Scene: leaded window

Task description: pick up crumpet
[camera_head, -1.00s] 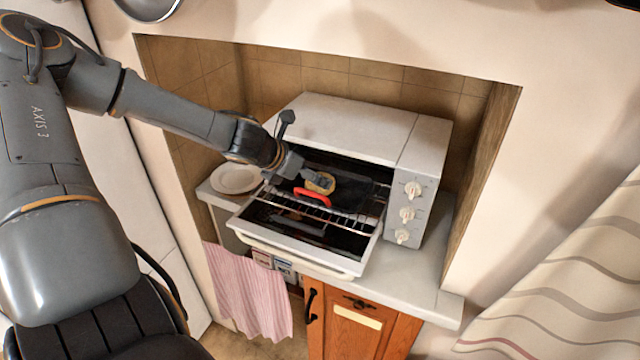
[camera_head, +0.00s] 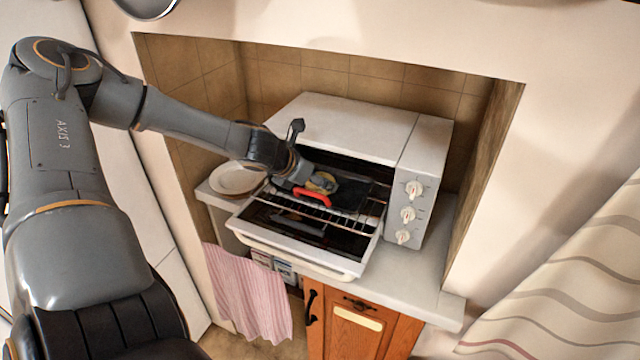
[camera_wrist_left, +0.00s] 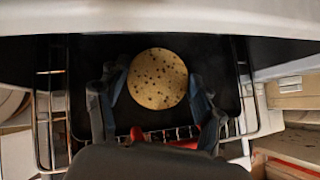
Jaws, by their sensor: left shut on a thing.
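The crumpet (camera_wrist_left: 158,79) is a round, pale golden disc with dark holes in its top, seen from above in the left wrist view. It lies over the dark tray (camera_wrist_left: 190,47) in the open toaster oven. My left gripper (camera_wrist_left: 158,92) is shut on the crumpet, with one finger at each side of it. In the head view the crumpet (camera_head: 322,182) shows at the tip of my left gripper (camera_head: 317,184), partly hidden by it. Whether it is clear of the tray I cannot tell. My right gripper is not in view.
The white toaster oven (camera_head: 350,125) stands in a tiled alcove, its door (camera_head: 300,258) folded down and its wire rack (camera_head: 340,218) pulled out. A red handle (camera_head: 312,197) is close to my gripper. White plates (camera_head: 238,180) stand on the counter to the left.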

